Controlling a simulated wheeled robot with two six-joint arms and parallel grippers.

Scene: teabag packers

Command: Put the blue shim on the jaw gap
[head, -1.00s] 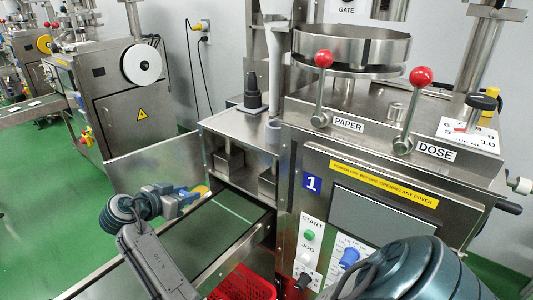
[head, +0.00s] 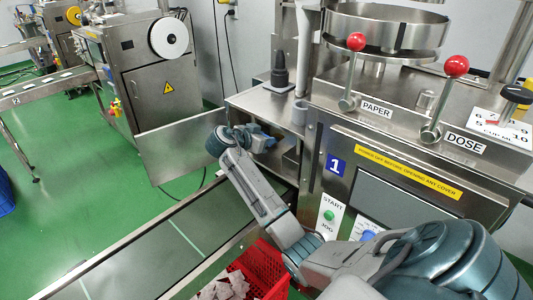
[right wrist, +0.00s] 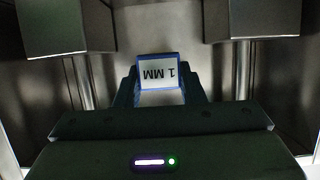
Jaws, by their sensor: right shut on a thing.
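The blue shim (right wrist: 158,58) is a small block with a blue rim and a white face marked "1 MM", which reads upside down in the right wrist view. My right gripper (right wrist: 160,88) is shut on it. In the head view my right gripper (head: 265,142) reaches into the open front of machine 1, and the shim cannot be made out there. In the wrist view two metal jaw blocks, one at left (right wrist: 65,25) and one at right (right wrist: 265,18), stand apart with the shim in line with the gap between them. My left gripper is not in view.
Machine 1 (head: 345,135) has red-knobbed levers on top. A conveyor belt (head: 170,245) runs below my right arm, with a red crate (head: 262,268) of white packets beside it. A metal side panel (head: 180,145) stands left of the gripper. Vertical rods flank the gap.

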